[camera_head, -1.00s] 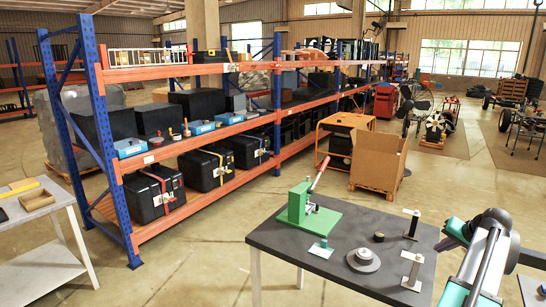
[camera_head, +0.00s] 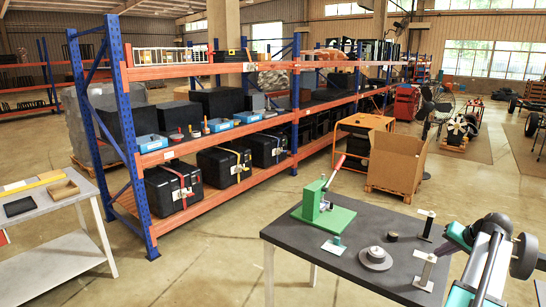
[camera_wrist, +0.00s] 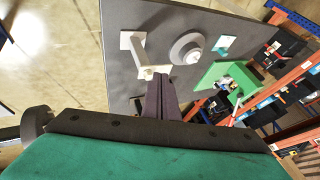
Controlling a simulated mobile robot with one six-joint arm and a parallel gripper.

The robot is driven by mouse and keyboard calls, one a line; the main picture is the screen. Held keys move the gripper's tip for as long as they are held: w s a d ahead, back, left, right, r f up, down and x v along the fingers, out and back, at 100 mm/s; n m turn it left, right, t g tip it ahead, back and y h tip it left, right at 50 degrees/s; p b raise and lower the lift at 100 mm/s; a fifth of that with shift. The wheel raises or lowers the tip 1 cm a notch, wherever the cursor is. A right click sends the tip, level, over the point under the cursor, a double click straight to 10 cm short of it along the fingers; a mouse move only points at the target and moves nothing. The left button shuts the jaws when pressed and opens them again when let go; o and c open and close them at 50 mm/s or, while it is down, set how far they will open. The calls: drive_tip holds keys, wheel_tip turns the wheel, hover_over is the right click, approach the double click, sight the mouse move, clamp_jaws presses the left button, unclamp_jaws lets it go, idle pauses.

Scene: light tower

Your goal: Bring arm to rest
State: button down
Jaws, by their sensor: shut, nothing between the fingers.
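My arm reaches in at the lower right of the head view, and my gripper shows clearly in the wrist view (camera_wrist: 165,98). Its dark fingers are shut together with nothing between them. In the wrist view the fingertips overlap the picture of a pale post stand (camera_wrist: 136,45) on the dark table (camera_wrist: 182,18); I cannot tell whether they touch it. In the head view the stand (camera_head: 426,270) is upright near the table's right side, beside my arm.
The table also holds a green lever press (camera_head: 325,208), a round grey disc (camera_head: 375,258), a small green-based part (camera_head: 334,245) and another post (camera_head: 427,224). A blue-orange shelf (camera_head: 120,90) stands behind. A white side table (camera_head: 60,250) is left. Floor between is clear.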

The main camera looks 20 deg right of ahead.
drive_tip(key=w+a+f+n+g+y+b, duration=0.1)
drive_tip(key=w+a+f+n+y+b, duration=0.25)
drive_tip(key=w+a+f, duration=1.45)
drive_tip(key=w+a+f+n+g+y+b, duration=0.1)
drive_tip(key=a+f+n+g, duration=0.1)
drive_tip(key=a+f, duration=0.9)
drive_tip(key=a+f+n+g+y+b, duration=0.15)
drive_tip(key=a+f, duration=0.55)
drive_tip(key=a, duration=0.9)
drive_tip(key=s+a+f+n+g+b, duration=0.1)
drive_tip(key=s+a+f+n+g, duration=0.15)
drive_tip(key=s+a+f, duration=0.65)
drive_tip(key=s+a+f+n+g+b, duration=0.1)
drive_tip(key=s+a+f+g, duration=0.25)
drive_tip(key=a+f, duration=0.6)
drive_tip(key=s+a+f+n+g+h, duration=0.1)
drive_tip(key=s+a+h, duration=0.1)
drive_tip(key=s, duration=0.7)
drive_tip(key=s+a+f+g+h+b, duration=0.1)
drive_tip(key=s+a+f+h, duration=0.1)
drive_tip(key=s, duration=0.8)
drive_tip(key=shift+s+a+n, duration=0.15)
drive_tip(key=shift+a+n, duration=0.2)
